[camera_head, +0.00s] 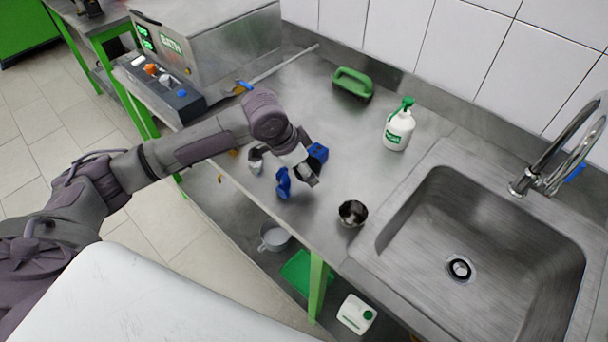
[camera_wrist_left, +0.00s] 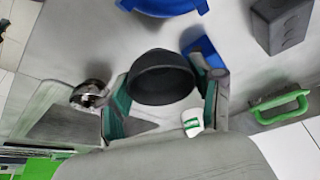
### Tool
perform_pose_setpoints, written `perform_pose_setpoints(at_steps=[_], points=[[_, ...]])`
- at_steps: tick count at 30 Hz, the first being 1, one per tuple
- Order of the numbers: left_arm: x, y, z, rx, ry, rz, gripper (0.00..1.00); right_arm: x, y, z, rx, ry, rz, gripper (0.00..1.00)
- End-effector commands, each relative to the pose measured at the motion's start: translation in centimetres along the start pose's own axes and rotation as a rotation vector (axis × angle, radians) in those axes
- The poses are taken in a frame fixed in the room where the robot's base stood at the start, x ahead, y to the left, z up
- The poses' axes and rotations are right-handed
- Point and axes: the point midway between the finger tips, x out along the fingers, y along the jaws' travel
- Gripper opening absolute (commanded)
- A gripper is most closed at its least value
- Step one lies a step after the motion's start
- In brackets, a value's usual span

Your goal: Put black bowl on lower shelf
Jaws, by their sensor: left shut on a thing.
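The black bowl (camera_wrist_left: 162,78) sits between the two fingers of my left gripper in the left wrist view. My left gripper (camera_wrist_left: 162,103) is shut on it, with a teal-padded finger on each side. In the head view the left gripper (camera_head: 305,178) is over the steel worktop, left of the sink; it hides most or all of the held bowl there. I cannot tell whether the bowl touches the worktop. The lower shelf (camera_head: 232,218) shows below the worktop's front edge. My right gripper is not in view.
A dark, shiny metal bowl (camera_head: 352,213) stands by the sink (camera_head: 420,225). A white bottle (camera_head: 398,128) and a green-handled tool (camera_head: 352,83) are farther back. The shelf holds a grey pot (camera_head: 274,236), green tray (camera_head: 297,272) and white canister (camera_head: 356,314). A green table leg (camera_head: 317,285) stands in front.

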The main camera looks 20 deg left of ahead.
Motion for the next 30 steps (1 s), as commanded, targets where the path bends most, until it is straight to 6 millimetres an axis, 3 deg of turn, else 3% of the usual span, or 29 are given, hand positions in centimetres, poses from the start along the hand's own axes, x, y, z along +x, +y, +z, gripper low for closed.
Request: perform_pose_setpoints(at_steps=[9,20,21,25,30], points=[[3.5,0.0,1.6,0.000,-0.003,-0.001,0.28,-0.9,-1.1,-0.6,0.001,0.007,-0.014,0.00],[3.9,0.1,1.7,0.000,-0.001,0.000,0.28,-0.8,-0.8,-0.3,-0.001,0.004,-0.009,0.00],[3.9,0.1,1.7,0.001,-0.001,0.000,0.69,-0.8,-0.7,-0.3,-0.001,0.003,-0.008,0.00],[3.9,0.1,1.7,0.001,-0.002,0.000,0.90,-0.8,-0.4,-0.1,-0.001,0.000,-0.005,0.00],[3.9,0.1,1.7,0.000,-0.002,-0.001,0.90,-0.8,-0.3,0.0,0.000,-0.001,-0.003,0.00]])
